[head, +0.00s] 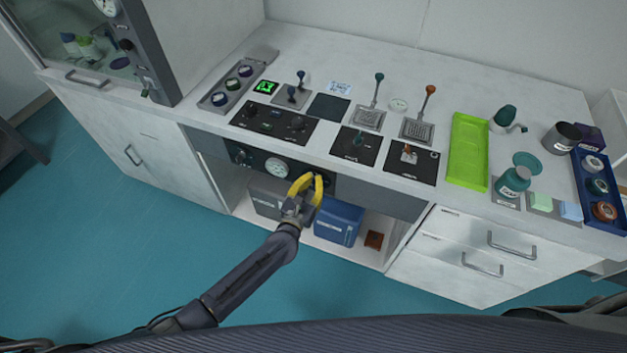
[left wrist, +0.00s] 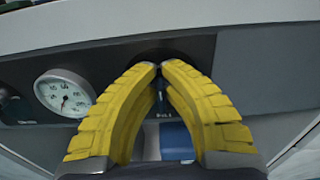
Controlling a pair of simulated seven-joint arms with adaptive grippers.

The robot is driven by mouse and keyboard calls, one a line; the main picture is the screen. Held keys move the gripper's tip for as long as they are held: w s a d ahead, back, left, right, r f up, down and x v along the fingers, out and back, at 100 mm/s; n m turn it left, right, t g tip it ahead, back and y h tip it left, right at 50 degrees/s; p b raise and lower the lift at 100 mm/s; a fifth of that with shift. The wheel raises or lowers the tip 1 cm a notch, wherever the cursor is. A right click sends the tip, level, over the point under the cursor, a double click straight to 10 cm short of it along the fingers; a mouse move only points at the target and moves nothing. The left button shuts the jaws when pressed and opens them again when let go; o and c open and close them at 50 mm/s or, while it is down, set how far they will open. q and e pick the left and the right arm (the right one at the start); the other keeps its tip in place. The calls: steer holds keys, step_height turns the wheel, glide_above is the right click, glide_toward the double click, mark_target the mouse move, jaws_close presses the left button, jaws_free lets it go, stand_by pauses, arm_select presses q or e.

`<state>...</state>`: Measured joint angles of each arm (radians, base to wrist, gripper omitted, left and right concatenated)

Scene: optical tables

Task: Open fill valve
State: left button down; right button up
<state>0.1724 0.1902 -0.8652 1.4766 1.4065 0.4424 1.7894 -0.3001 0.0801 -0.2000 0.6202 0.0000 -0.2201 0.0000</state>
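The fill valve sits on the dark front panel below the counter, right of the round gauge. Its dark handle (left wrist: 159,92) shows between my fingers in the left wrist view, above a small label that seems to read FILL. My left gripper (head: 312,178) has yellow fingers pointed at the panel. In the left wrist view its fingertips (left wrist: 159,68) come close together around the thin handle, which they partly hide. How firmly they touch it cannot be told. My right gripper is out of view.
The pressure gauge (head: 277,167) is just left of my gripper and also shows in the left wrist view (left wrist: 63,94). Below the panel, an open bay holds a blue box (head: 338,222) and a grey box (head: 268,192). The counter above carries levers, switches and a green tray (head: 467,152).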

arm_select(q)
steer(key=shift+m, duration=0.3)
steer(key=m, duration=0.5)
steer(key=d+f+m, duration=0.1)
steer(key=m, duration=0.5)
steer(key=s+m, duration=0.1)
steer(key=m, duration=0.5)
steer(key=shift+d+f, duration=0.35)
steer(key=shift+w+m, duration=0.1)
steer(key=shift+m, duration=0.2)
steer(key=c, duration=1.6)
jaws_free()
steer(key=shift+o, duration=0.2)
